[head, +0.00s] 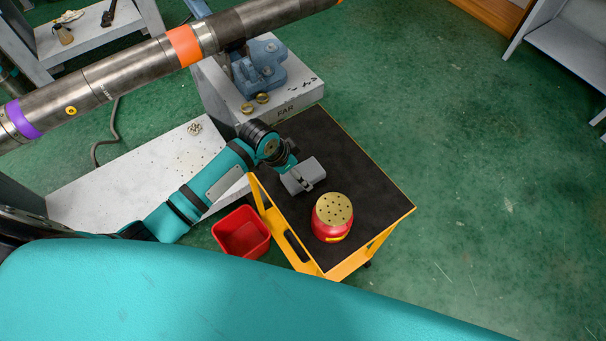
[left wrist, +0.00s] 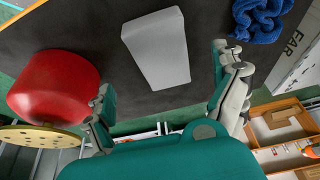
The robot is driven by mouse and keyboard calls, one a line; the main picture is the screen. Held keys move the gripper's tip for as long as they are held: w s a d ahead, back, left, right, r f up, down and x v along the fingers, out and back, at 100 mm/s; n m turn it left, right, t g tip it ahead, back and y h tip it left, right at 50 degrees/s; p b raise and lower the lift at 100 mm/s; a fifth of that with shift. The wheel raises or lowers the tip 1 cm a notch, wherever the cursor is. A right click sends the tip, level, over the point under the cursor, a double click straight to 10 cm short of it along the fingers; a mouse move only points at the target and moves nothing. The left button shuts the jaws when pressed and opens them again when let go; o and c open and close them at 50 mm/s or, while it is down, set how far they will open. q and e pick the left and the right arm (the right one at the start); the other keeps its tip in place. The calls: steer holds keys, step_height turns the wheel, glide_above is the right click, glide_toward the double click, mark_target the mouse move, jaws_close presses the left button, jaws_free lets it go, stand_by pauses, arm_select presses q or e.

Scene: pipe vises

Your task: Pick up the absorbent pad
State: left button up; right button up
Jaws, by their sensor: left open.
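The absorbent pad is a light grey block (head: 312,171) lying on the black top of the yellow cart in the head view. In the left wrist view the pad (left wrist: 158,47) lies flat on the dark surface, ahead of and between the fingers. My left gripper (head: 301,180) is over the pad in the head view and hides part of it. In the left wrist view my left gripper (left wrist: 165,72) is open, with nothing between its fingers. My right gripper is not in view.
A red canister (head: 329,230) with a perforated brass lid stands near the pad on the cart (head: 375,203). A blue cloth (left wrist: 258,20) lies on the pad's other side. A red bin (head: 242,233) is left of the cart. A large pipe (head: 140,65) crosses the upper left.

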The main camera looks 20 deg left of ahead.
mark_target(302, 173)
arm_select(q)
steer(key=shift+w+x, duration=0.2)
steer(key=shift+x, duration=2.55)
steer(key=shift+a, duration=0.1)
steer(key=shift+c, duration=0.4)
steer(key=c, duration=1.2)
steer(key=shift+r, duration=0.1)
step_height(302, 173, up, 10)
steer(key=shift+f, duration=0.1)
